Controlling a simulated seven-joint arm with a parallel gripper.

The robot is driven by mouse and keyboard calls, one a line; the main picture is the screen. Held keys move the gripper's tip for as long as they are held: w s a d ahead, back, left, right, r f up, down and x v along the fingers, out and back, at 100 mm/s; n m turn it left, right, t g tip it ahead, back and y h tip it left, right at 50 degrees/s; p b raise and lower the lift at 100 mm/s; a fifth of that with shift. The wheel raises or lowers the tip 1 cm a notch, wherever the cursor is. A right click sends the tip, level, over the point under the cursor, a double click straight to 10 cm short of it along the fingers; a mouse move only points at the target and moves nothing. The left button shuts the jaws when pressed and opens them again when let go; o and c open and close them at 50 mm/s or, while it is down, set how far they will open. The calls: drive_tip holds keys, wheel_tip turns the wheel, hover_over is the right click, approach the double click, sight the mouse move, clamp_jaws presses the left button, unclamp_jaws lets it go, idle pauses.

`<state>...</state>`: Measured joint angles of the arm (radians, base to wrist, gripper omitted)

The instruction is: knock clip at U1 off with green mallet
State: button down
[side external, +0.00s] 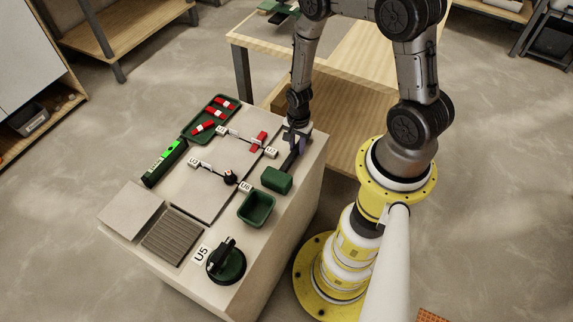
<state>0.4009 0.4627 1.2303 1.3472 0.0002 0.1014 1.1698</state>
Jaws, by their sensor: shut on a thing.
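My gripper (298,135) is at the far right corner of the worktop, shut on the dark handle of the green mallet (277,179). The mallet's green block head points toward the front and sits at or just above the worktop; I cannot tell if it touches. A red piece (259,138) stands at the tile joint left of my gripper, beside a small white label (271,152). A dark round-topped piece (230,177) stands at the nearer joint. The small labels are too small to read surely, so I cannot tell which is U1.
Grey tiles (190,190) cover the middle of the worktop. A green tray (190,132) with several red pieces is at the back, a green level (164,163) at left. A green bin (256,209) and a suction lifter (227,264) beside the U5 label stand in front.

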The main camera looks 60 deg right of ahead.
sight(297, 148)
drive_tip(key=shift+r, duration=0.15)
drive_tip(key=shift+r, duration=3.95)
